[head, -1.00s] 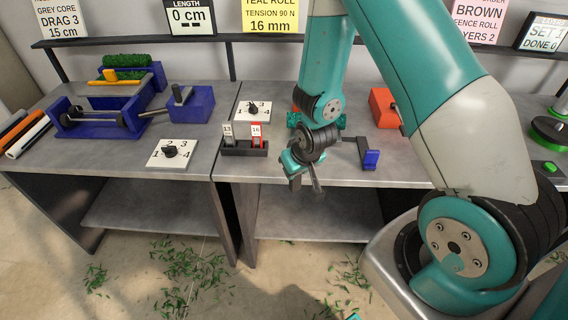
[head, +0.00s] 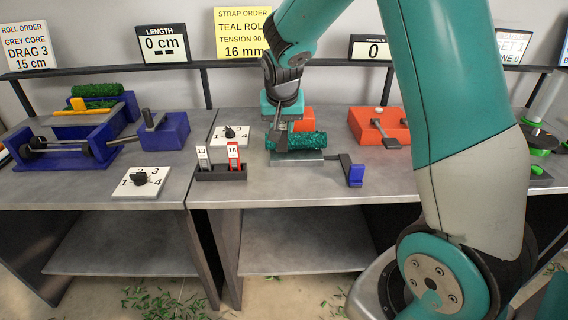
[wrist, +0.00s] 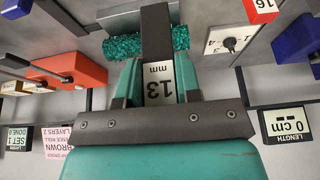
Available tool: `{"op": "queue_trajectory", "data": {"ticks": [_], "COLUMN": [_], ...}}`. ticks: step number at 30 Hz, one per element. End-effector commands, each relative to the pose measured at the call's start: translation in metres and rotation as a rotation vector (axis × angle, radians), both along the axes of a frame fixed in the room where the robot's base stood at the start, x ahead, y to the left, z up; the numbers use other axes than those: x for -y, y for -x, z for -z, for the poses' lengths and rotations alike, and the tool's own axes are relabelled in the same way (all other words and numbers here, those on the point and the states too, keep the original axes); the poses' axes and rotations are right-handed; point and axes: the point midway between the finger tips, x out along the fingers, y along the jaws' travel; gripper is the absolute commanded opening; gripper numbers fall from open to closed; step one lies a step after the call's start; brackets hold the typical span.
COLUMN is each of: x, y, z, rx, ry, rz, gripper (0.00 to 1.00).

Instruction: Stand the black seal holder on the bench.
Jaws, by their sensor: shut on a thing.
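My gripper (head: 281,116) is shut on the black seal holder. The roll lies over a grey plate (head: 298,159) on the bench (head: 240,203). I cannot tell whether the bar touches the roll or the plate.
A black rack (head: 220,174) with tags 13 and 16 stands left of the plate. A blue-ended crank (head: 355,174) is at right, an orange unit (head: 378,125) behind it. A dial plate (head: 141,183) lies at left. The bench front is bare beside the rack.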

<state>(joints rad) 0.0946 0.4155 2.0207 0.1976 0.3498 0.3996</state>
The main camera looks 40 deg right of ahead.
Motion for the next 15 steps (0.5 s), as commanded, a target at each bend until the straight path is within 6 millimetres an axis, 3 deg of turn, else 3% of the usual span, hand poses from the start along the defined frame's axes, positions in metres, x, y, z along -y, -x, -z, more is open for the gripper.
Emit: {"op": "queue_trajectory", "data": {"ticks": [1,6,15], "x": [0.000,0.000,0.000], "y": [0.001,0.001,0.000], "z": [0.017,0.056,0.083], "rx": [-0.008,-0.004,-0.003], "ry": [-0.001,-0.001,-0.001], "rz": [0.001,-0.001,-0.001], "gripper": [0.06,0.06,0.06]}}
